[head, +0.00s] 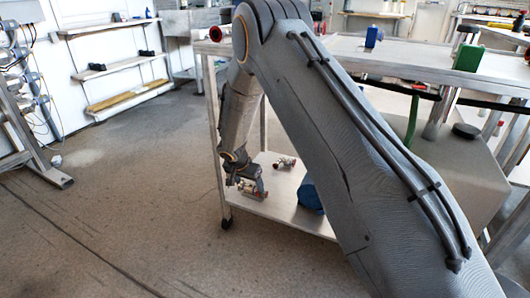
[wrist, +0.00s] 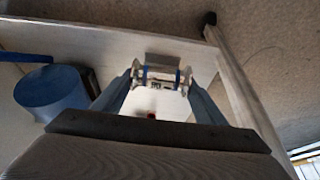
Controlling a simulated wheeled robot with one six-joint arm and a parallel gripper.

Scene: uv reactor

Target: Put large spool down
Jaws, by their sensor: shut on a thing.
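My gripper (head: 249,188) is low at the front left part of the cart's lower shelf (head: 287,207). In the wrist view my gripper (wrist: 160,74) is shut on the large spool (wrist: 160,83), a pale metal piece between the fingertips. The spool appears to lie crosswise between the fingers. It is small and partly hidden in the head view. The lower shelf's pale surface (wrist: 105,42) is behind it in the wrist view. I cannot tell whether the spool touches the shelf.
A small red-ended fitting (head: 285,163) lies on the shelf behind my gripper. A blue cylinder (head: 311,195) stands to the right, also in the wrist view (wrist: 50,92). A cart leg (head: 224,205) is close on the left. The tabletop (head: 350,50) is above. Open floor lies left.

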